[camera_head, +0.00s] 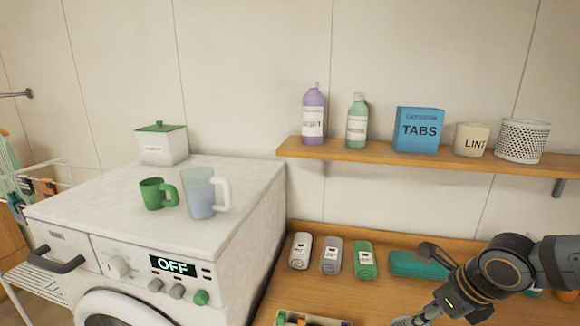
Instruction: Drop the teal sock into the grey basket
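A flat teal cloth-like item (418,264) lies on the wooden counter at the right, partly hidden by my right arm. I cannot tell whether it is the sock. No grey basket can be made out. My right gripper (408,320) reaches down to the bottom edge of the head view, in front of the teal item. Its fingertips are mostly cut off, so its opening and any held thing cannot be seen. My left gripper is out of view.
White, grey and green labelled rolls (331,256) lie left of the teal item on the wooden counter (300,284). A small box (308,318) is cut off at the bottom. A shelf (380,154) hangs above. A washing machine (150,270) with cups stands left.

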